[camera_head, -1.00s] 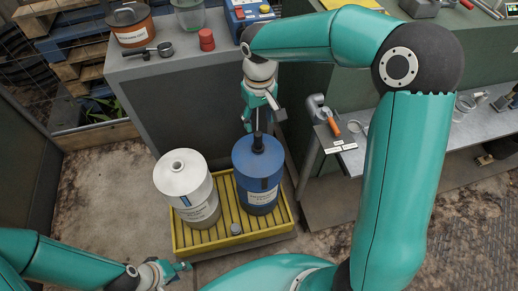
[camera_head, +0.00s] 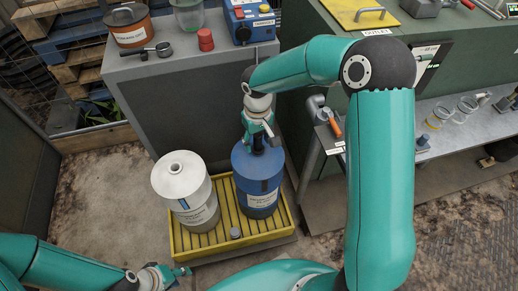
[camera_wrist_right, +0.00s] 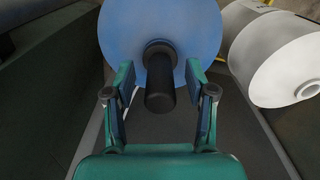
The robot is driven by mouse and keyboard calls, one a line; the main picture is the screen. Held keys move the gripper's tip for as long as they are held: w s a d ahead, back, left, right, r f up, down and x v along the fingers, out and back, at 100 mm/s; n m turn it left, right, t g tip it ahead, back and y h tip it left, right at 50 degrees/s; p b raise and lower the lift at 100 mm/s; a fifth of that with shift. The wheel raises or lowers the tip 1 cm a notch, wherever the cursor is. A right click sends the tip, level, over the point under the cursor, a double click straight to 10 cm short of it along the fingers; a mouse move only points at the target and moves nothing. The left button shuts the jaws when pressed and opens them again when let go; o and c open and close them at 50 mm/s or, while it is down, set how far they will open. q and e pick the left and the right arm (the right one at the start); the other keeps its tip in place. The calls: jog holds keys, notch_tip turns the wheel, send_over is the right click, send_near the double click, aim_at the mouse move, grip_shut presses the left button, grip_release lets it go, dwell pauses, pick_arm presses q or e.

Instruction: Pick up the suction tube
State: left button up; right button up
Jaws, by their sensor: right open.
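The black suction tube (camera_wrist_right: 160,88) stands up from the middle of the blue drum's top in the right wrist view. The blue drum (camera_head: 256,185) is on a yellow slatted tray. My right gripper (camera_head: 258,146) is right above the drum in the head view and largely hides the tube. In the right wrist view, my right gripper (camera_wrist_right: 158,75) is open, with one finger on each side of the tube and visible gaps between. My left gripper (camera_head: 180,271) is low at the left, apart from the drums; its jaws are too small to judge.
A white drum (camera_head: 183,190) stands left of the blue one on the yellow tray (camera_head: 212,240). A grey cabinet (camera_head: 180,95) behind carries a blue device (camera_head: 250,24), a red pot (camera_head: 205,40) and other vessels. A metal bench (camera_head: 450,130) is at the right.

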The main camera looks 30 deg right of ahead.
grip_shut()
jog(key=shift+r, duration=0.15)
